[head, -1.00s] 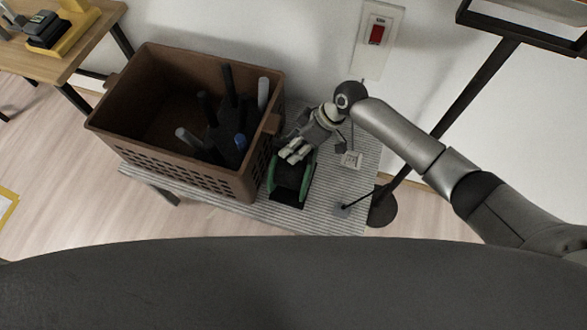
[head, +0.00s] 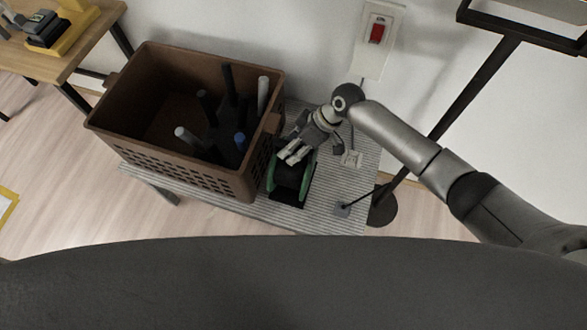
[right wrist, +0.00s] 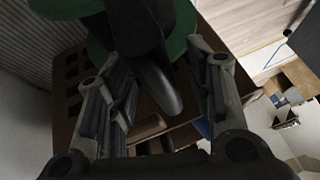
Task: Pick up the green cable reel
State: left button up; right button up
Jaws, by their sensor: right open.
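The green cable reel (head: 304,180) stands on a grey ribbed table, just right of the brown crate. It has green rims and a dark middle. My right gripper (head: 291,154) is over the back part of the reel and hides some of it. In the right wrist view the reel (right wrist: 182,35) fills the top, with its dark core between green flanges. The open fingers of my right gripper (right wrist: 163,68) are spread on either side of the reel's dark part. I cannot tell whether they touch it. My left gripper is not in view.
The brown crate (head: 190,181), holding several dark and grey rods, stands close against the reel's left side. The ribbed table (head: 330,205) has some free room at its right. A black stand (head: 381,207) rises beside it. A wall switch (head: 377,34) is behind.

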grip_shut()
dwell(0.4)
jog(key=shift+w+r, duration=0.15)
